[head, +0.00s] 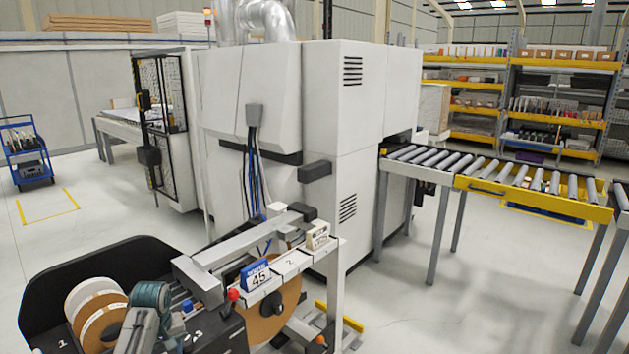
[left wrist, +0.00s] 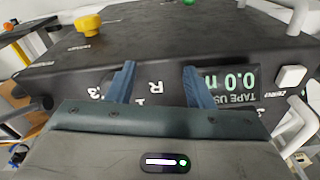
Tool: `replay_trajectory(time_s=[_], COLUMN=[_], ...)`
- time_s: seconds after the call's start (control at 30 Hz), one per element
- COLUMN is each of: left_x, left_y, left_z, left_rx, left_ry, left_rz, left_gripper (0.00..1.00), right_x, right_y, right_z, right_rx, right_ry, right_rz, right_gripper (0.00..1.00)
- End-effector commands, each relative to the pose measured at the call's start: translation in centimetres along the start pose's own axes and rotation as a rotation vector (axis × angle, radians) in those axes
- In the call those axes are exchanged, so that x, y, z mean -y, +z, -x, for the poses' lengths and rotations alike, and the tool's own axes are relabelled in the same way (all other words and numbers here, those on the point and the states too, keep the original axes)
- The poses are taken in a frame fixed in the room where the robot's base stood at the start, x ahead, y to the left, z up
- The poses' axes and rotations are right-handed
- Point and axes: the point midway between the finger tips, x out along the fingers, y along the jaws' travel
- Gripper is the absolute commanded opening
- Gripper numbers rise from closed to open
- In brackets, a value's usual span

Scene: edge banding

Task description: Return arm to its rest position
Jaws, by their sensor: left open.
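My left gripper (head: 186,305) is low at the left of the head view, above a dark box beside the edge bander. In the left wrist view the gripper (left wrist: 160,85) shows two blue fingers spread apart with nothing between them. Behind the fingers is a dark panel (left wrist: 70,72) with a lit display (left wrist: 232,84) reading 0.0, seen upside down. I cannot tell whether the fingers touch the panel. My right gripper is in neither view.
A large white machine (head: 345,150) stands ahead, with a roller conveyor (head: 480,170) at its right. Tape reels (head: 88,300) sit at lower left. A blue 45 card (head: 256,277) stands on a rail near a brown reel (head: 265,318). A yellow knob (left wrist: 88,23) tops the panel.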

Motion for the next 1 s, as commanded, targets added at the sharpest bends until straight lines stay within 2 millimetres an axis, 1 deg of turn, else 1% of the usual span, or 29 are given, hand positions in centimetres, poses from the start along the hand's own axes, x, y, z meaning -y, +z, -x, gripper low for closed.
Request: replay_trajectory(time_s=[0.03, 0.07, 0.17, 0.2, 0.27, 0.3, 0.37, 0.4, 0.43, 0.47, 0.5, 0.57, 0.6, 0.7, 0.8, 1.0], left_x=[0.4, 0.7, 1.9, 2.4, 3.3, 4.0, 5.0, 5.7, 6.2, 6.8, 7.5, 8.7, 9.4, 11.2, 12.4, 14.3], left_y=[1.4, 2.2, 5.7, 7.3, 9.7, 11.4, 13.9, 15.6, 16.9, 18.1, 19.9, 22.4, 24.0, 27.6, 30.1, 33.5], left_z=[-1.1, -1.8, -3.9, -4.7, -5.7, -6.2, -6.8, -7.1, -7.3, -7.3, -7.4, -7.2, -7.0, -6.1, -5.1, -3.2], left_rx=[-0.007, -0.013, -0.037, -0.049, -0.066, -0.078, -0.094, -0.105, -0.113, -0.121, -0.132, -0.148, -0.158, -0.183, -0.202, -0.229], left_ry=[-0.002, -0.002, 0.000, 0.002, 0.004, 0.006, 0.010, 0.014, 0.017, 0.019, 0.022, 0.028, 0.032, 0.041, 0.048, 0.057], left_rz=[-0.026, -0.046, -0.119, -0.153, -0.204, -0.238, -0.288, -0.321, -0.346, -0.369, -0.401, -0.447, -0.478, -0.544, -0.590, -0.654], left_gripper=[0.47, 0.47, 0.47, 0.47, 0.47, 0.47, 0.47, 0.47, 0.47, 0.47, 0.47, 0.47, 0.47, 0.47, 0.47, 0.47], right_x=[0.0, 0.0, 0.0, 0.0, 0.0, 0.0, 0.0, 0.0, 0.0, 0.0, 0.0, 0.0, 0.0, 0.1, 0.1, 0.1], right_y=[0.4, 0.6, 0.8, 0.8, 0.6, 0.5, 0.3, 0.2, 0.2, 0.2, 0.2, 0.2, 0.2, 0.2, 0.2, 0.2], right_z=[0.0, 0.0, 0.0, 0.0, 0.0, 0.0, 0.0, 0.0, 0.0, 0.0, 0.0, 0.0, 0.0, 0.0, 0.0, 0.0], right_rx=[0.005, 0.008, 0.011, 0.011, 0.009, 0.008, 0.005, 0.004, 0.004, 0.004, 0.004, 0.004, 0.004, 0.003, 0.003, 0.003], right_ry=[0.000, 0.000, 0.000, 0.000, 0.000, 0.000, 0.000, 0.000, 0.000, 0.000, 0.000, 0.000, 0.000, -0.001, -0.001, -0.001], right_rz=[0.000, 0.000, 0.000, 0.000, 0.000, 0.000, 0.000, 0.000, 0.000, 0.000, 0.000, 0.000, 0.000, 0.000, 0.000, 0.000], right_gripper=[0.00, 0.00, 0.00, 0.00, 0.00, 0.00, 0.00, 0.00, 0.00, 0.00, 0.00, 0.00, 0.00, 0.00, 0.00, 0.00])
